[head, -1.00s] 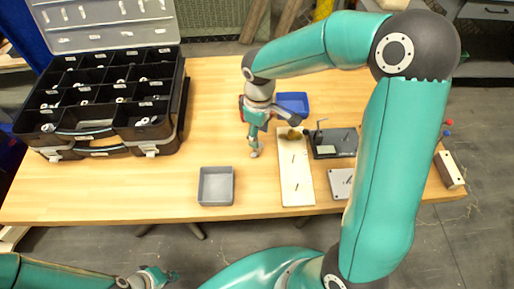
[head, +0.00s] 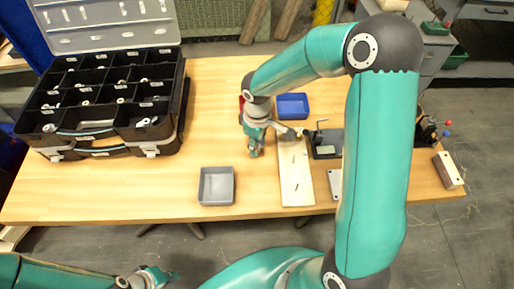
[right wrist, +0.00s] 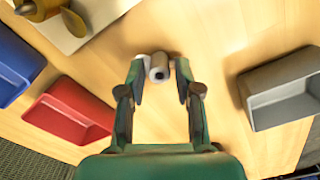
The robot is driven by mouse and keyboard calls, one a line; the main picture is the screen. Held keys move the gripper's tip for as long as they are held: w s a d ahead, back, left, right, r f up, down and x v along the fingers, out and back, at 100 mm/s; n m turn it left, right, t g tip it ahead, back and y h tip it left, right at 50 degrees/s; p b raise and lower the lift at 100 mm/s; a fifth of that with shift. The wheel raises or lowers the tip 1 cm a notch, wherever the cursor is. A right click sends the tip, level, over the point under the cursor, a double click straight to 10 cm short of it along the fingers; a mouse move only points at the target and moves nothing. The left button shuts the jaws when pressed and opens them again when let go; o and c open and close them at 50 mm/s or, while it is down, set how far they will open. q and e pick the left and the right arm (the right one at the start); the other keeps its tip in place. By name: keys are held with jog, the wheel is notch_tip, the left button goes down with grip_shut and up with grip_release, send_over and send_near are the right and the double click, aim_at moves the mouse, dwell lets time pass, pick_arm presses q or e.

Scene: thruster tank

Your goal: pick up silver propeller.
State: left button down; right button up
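No thing in view is clearly a silver propeller. A small grey, hollow-ended cylinder (right wrist: 159,68) is between the fingertips of my right gripper (right wrist: 160,72) in the right wrist view. I cannot tell whether it is part of the silver propeller. Gaps show on both sides of it, so the fingers look open around it. In the head view my right gripper (head: 255,152) points down close over the table, left of a pale board (head: 296,180), and hides what is under it. My left gripper (head: 153,279) is at the bottom left, off the table's front edge; its fingers are too small to read.
A gold propeller (right wrist: 38,12) is on the pale board. A blue tray (head: 292,105), a red tray (right wrist: 70,108) and a grey tray (head: 216,187) surround the right gripper. A black compartment case (head: 100,135) stands at left. A dark fixture (head: 326,146) is right of the board.

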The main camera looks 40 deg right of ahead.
jog(key=shift+s+f, duration=0.15)
grip_shut()
jog(key=shift+r, duration=0.45)
notch_tip(320, 180, up, 19)
jog(key=shift+r+p, duration=0.15)
jog(key=shift+p, duration=0.3)
